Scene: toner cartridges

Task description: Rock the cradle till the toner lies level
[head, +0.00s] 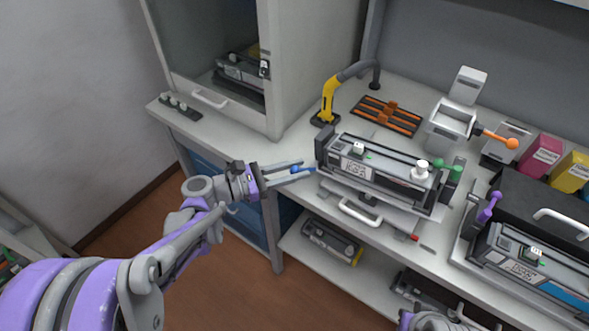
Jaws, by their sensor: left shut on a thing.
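The cradle (322,143) stands on the worktop at the middle, with upright dark end plates. A long grey and black toner cartridge (388,182) lies in it, with a white label on its front and a white knob on top near its right end. I cannot tell from this view how the toner lies inside. My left gripper (301,171) is at the cradle's left end, shut on a small blue knob (295,169). The knob's link to the cradle is unclear. My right gripper (455,318) shows only partly at the bottom edge, and its jaws are unclear.
A white handle (360,212) sits below the cradle's front. Behind are a yellow hose nozzle (328,103), an orange-slotted tray (387,116) and a grey device with an orange-knobbed lever (511,143). Another cartridge unit (525,262) stands right. An open cabinet (210,98) is back left.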

